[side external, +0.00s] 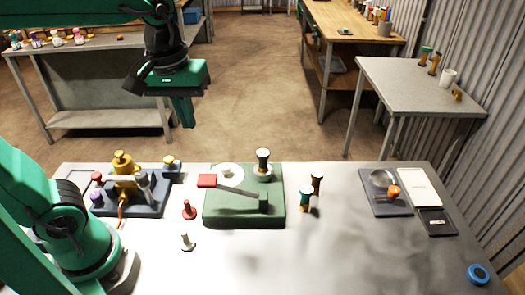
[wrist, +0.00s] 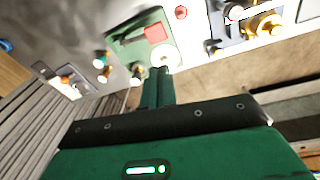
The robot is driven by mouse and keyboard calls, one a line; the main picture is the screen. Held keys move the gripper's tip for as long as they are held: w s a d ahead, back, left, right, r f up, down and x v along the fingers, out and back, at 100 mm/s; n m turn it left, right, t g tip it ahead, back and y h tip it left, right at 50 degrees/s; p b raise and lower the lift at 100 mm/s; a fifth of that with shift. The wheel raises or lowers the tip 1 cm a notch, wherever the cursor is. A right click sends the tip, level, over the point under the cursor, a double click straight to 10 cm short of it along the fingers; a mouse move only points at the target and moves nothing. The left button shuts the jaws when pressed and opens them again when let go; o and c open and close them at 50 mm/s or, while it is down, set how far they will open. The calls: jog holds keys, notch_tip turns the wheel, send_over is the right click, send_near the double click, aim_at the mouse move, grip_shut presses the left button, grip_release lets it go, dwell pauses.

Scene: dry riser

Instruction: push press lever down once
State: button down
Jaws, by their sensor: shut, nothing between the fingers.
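The press stands on a green base (side external: 225,215) in the middle of the table. Its grey lever (side external: 238,191) ends in a red pad (side external: 207,181) at the left, raised above the base. A white disc (side external: 230,171) lies on the base behind the lever. My gripper (side external: 186,124) is shut and empty, pointing down, above and behind the press to the left, clear of it. In the wrist view, my shut fingers (wrist: 157,76) point toward the press, with the red pad (wrist: 155,33) and the white disc (wrist: 165,55) beyond their tips.
A dark fixture with brass and purple parts (side external: 128,190) stands left of the press. A red peg (side external: 188,210) and a grey peg (side external: 187,242) stand nearby. Two bottle-like pieces (side external: 311,192) stand right. A scale (side external: 385,200) lies farther right. The front middle is clear.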

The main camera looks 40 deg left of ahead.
aim_at(207, 178)
jog(key=shift+w+d+r+n+g, duration=0.25)
jog(key=shift+w+d+n+g, duration=0.45)
jog(key=shift+n, duration=0.4)
jog(key=shift+f, duration=0.15)
notch_tip(207, 178, down, 14)
jog(key=shift+r, duration=0.1)
dwell(0.4)
notch_tip(207, 178, down, 7)
jog(key=s+a, duration=0.2)
jog(key=shift+s, duration=0.15)
jog(key=shift+a, duration=0.1)
dwell(0.4)
